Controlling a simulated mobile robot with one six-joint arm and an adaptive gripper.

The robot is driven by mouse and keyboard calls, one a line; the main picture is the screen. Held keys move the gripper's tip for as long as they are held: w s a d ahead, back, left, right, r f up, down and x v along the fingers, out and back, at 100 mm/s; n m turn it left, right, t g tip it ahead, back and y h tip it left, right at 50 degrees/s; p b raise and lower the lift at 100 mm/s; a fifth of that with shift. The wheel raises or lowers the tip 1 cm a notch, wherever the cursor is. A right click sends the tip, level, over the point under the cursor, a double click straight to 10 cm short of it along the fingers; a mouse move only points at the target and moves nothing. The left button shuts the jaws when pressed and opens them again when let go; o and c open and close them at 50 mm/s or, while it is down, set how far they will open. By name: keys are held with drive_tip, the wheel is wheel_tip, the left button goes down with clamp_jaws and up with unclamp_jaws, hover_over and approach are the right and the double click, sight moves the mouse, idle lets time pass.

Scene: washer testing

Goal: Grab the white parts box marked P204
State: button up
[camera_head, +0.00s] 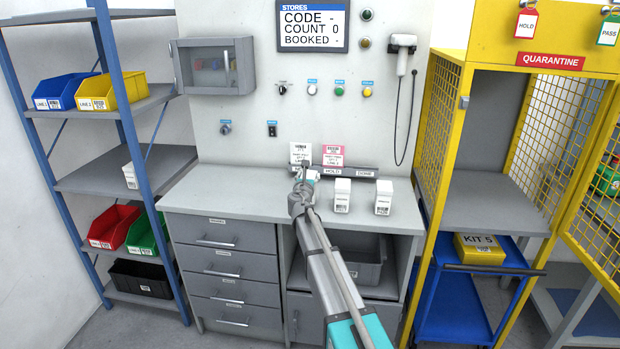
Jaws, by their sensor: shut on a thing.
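My gripper (304,174) is over the back middle of the grey workbench (240,186), seen from behind along my arm. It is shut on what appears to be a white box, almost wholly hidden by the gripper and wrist. Two white parts boxes stand upright to its right on the bench: one nearer (342,195) and one farther right (383,197). Both carry small labels too small to read, so I cannot tell which is P204. Another small white box (130,176) sits on the left rack's middle shelf.
A white card (299,152) and a pink card (333,155) stand at the holder marked HOLD and DONE (348,172), close behind my gripper. The bench's left top is clear. A yellow quarantine cage (447,130) stands right, and a blue rack (126,100) with bins stands left.

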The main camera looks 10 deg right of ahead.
drive_tip(key=s+r+p, duration=1)
drive_tip(key=s+r, duration=0.1)
drive_tip(key=s, duration=0.3)
drive_tip(key=shift+a, duration=0.15)
drive_tip(key=shift+r+p, duration=0.1)
drive_tip(key=shift+p, duration=0.2)
